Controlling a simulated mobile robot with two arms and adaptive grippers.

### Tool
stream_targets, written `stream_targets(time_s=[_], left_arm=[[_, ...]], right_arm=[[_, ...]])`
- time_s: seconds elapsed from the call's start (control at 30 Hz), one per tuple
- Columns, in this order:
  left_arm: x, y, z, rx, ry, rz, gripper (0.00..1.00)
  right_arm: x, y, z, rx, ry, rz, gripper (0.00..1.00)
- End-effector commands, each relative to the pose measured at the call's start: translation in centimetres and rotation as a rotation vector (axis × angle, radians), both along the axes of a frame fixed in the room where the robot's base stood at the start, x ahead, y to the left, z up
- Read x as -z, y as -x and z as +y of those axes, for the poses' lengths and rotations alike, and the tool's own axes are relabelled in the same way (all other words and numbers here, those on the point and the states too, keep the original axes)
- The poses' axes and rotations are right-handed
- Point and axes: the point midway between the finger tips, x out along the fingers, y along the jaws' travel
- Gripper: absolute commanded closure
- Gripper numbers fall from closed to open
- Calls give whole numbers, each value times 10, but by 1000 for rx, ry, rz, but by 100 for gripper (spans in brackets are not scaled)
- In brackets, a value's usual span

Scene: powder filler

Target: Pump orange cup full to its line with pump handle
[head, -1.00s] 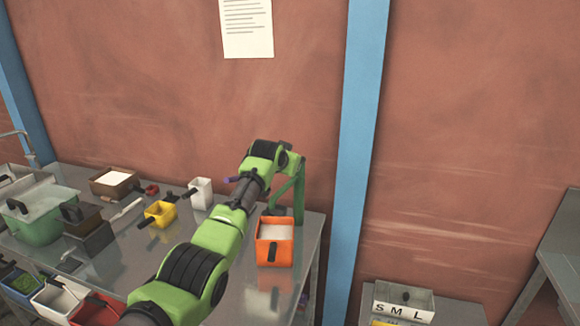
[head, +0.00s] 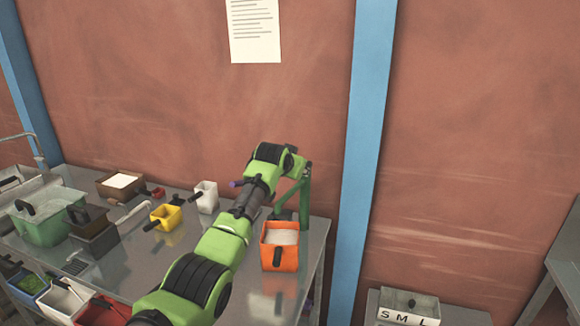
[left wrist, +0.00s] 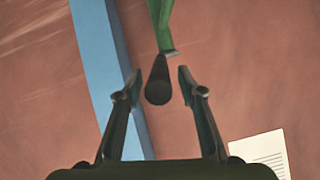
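The orange cup (head: 278,260) stands upright on the metal table near its right end, with white powder inside. I cannot make out its line. The green pump frame (head: 304,202) stands just behind the cup. In the left wrist view a dark round pump handle (left wrist: 158,92) hangs from a green lever (left wrist: 164,25). My left gripper (left wrist: 159,75) is open, with one finger on each side of the handle and a visible gap on both sides. In the head view my green left arm hides its fingers. My right gripper is not in view.
A yellow cup (head: 170,217) and a white cup (head: 206,197) stand left of my arm. A green tub (head: 40,228) and a brown box (head: 122,184) sit further left. A box marked S M L (head: 408,308) stands on a lower table at right.

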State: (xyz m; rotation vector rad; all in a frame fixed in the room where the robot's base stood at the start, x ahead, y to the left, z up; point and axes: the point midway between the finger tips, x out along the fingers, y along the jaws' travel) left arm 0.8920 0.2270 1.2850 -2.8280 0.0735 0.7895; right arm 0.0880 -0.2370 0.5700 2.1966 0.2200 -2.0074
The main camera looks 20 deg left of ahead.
Motion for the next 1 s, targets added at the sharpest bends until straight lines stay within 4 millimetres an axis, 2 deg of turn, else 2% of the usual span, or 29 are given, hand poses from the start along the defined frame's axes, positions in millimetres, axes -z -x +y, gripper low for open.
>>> stream_targets(time_s=[0.7, 1.0], left_arm=[[-48, 78, -1, 0, 0, -3, 64], [-56, 93, -1, 0, -1, -1, 64]], right_arm=[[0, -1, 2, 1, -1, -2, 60], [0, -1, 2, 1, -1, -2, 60]])
